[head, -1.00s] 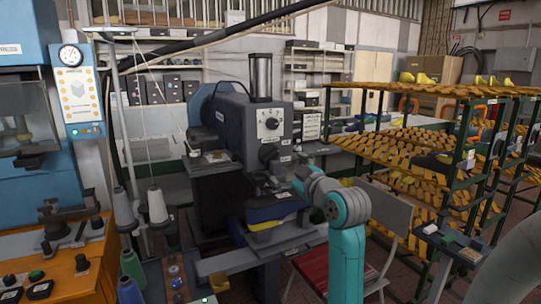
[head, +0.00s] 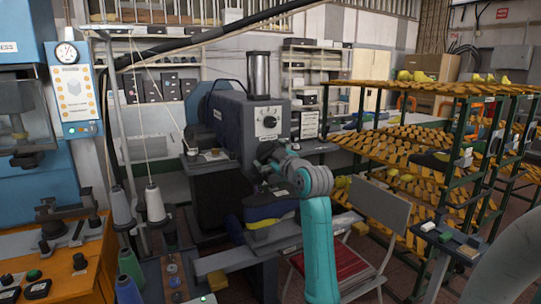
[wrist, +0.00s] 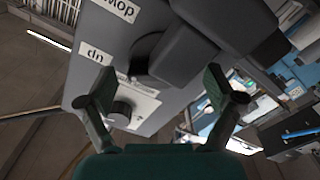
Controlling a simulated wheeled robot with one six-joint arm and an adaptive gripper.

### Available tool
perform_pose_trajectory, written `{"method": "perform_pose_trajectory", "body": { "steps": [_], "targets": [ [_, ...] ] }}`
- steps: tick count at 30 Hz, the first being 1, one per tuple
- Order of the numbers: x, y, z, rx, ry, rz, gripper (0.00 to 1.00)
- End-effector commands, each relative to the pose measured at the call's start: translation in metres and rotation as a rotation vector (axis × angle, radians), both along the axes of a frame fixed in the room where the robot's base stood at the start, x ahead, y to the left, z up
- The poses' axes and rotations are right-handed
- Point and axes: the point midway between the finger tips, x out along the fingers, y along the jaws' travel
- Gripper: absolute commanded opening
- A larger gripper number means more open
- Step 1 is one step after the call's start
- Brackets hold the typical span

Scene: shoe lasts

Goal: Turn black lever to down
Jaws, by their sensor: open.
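The black lever (wrist: 205,45) stands out from the grey face of the machine (head: 235,125), beside white labels that read upside down in the wrist view as "up" and "down". The lever lies just beyond the fingertips, nearer the right one. In the head view my gripper (head: 266,158) is at the machine's front face and hides the lever.
A small round knob (wrist: 123,108) sits on the same panel, behind my left finger. A blue-and-yellow shoe form (head: 268,213) lies below my wrist. A chair (head: 382,210) and shoe-last racks (head: 455,88) stand to the right.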

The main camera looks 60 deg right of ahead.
Motion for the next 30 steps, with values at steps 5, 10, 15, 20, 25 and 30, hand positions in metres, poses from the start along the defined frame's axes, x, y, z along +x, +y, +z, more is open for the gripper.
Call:
{"method": "perform_pose_trajectory", "body": {
  "steps": [5, 10, 15, 20, 25, 30],
  "targets": [
    [0.0002, 0.0, 0.0, 0.0, 0.0, 0.0, 0.92],
    [0.0001, 0.0, -0.0001, 0.0, 0.0, 0.0, 0.62],
    [0.0001, 0.0001, -0.0002, 0.0, 0.0, 0.0, 0.32],
    [0.0001, 0.0001, -0.0002, 0.005, -0.003, 0.0, 0.32],
    [0.0, 0.0, -0.0003, 0.04, -0.024, 0.001, 0.32],
    [-0.0001, -0.0001, -0.0002, 0.119, -0.072, 0.001, 0.32]
  ]
}}
